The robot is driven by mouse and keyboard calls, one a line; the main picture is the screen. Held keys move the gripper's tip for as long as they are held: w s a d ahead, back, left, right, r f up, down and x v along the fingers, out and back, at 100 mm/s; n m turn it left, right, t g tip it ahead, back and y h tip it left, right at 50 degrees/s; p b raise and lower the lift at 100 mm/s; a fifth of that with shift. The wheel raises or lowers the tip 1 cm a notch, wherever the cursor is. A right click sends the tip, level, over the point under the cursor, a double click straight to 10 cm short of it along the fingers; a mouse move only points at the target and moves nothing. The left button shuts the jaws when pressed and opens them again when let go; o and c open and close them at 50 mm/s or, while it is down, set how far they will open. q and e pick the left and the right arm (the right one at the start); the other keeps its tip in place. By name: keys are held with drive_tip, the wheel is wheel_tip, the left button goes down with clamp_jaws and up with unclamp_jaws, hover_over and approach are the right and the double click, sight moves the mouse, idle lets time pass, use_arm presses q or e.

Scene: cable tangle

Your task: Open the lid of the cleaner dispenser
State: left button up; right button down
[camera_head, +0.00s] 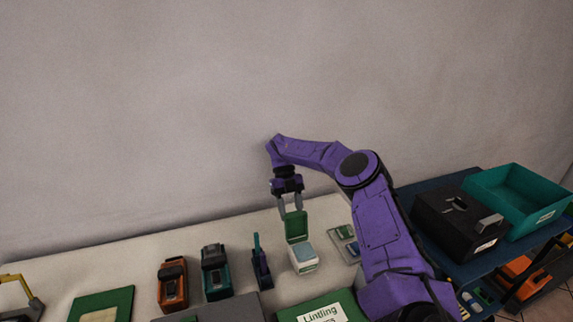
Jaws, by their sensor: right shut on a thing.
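The cleaner dispenser (304,262) is a small white box with a label on its front, standing on the pale table. Its green lid (297,228) is raised and stands roughly upright at the back of the box. My right gripper (291,208) comes down from above, at the lid's upper edge, and is shut on the lid. The fingertips are small here, so the exact contact is hard to see. My left gripper is not in view.
Orange (172,285) and teal (216,272) devices and a dark upright tool (261,262) stand left of the dispenser. A small tray (345,242) lies right of it. A green labelled box (318,306) is in front. A black box (460,222) and teal bin (520,200) stand far right.

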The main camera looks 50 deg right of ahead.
drive_tip(key=shift+w+d+f+b, duration=0.15)
drive_tip(key=shift+f+b, duration=0.2)
drive_tip(key=shift+f, duration=0.2)
drive_tip(key=shift+w+f, duration=0.1)
drive_tip(key=c, duration=0.5)
unclamp_jaws()
drive_tip(key=shift+w+d, duration=0.1)
drive_tip(key=shift+w, duration=0.05)
